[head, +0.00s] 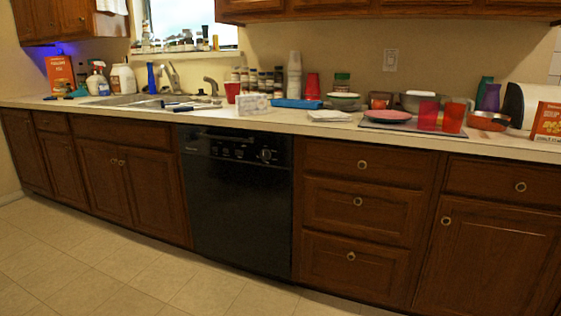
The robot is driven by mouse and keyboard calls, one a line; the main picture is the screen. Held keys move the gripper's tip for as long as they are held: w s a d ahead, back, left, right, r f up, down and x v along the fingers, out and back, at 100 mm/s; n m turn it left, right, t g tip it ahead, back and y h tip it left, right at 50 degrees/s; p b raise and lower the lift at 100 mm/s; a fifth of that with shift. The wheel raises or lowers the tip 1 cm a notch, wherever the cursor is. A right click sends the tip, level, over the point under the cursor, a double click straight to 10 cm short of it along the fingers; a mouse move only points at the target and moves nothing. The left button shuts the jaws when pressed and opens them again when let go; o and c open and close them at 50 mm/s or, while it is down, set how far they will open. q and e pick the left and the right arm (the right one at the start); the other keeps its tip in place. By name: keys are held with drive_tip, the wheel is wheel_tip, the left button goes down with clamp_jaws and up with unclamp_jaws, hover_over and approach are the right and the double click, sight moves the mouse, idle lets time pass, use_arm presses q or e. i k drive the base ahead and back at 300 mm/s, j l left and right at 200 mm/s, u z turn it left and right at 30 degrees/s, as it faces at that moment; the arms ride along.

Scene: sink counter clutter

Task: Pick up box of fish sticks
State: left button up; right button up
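I cannot tell for certain which box holds fish sticks. An orange-red box (60,75) stands upright at the far left end of the counter, its print too small to read surely. Another red-orange box (547,122) with yellow food pictured on it stands at the right edge, partly cut off by the frame. A small pale box (254,105) sits near the counter's front edge, right of the sink. Neither of my grippers shows in the head view.
The long counter (330,127) is cluttered with cups, bowls, bottles and jars. A sink (140,100) is at the left. A black dishwasher (236,200) and wooden cabinets stand below. Upper cabinets (390,8) overhang the back. The tiled floor (110,270) in front is clear.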

sight(255, 104)
drive_tip(key=i+j+z, duration=0.85)
drive_tip(key=k, duration=0.1)
